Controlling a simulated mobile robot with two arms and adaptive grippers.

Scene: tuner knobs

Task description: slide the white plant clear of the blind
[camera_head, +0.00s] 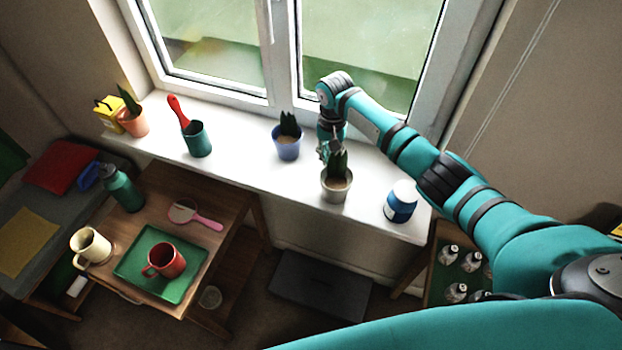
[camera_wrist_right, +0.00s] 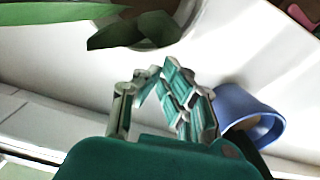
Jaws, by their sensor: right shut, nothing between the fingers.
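The white plant (camera_head: 336,190), a pale pot with upright dark green leaves, stands on the window sill (camera_head: 245,170) near its front edge, right of centre. Its leaves (camera_wrist_right: 125,32) show at the top of the right wrist view. My right gripper (camera_head: 327,153) is on the window side of the plant, shut and empty, with its fingers pointing down. In the right wrist view the fingertips (camera_wrist_right: 155,72) point towards the pot; I cannot tell whether they touch it. I see no blind in either view. My left gripper is not in view.
A blue pot (camera_head: 287,149) stands left of the gripper, close by; it also shows in the right wrist view (camera_wrist_right: 255,110). A blue and white jar (camera_head: 401,204) stands to the right. A teal pot (camera_head: 197,141) is further left. The sill's front edge drops off near the plant.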

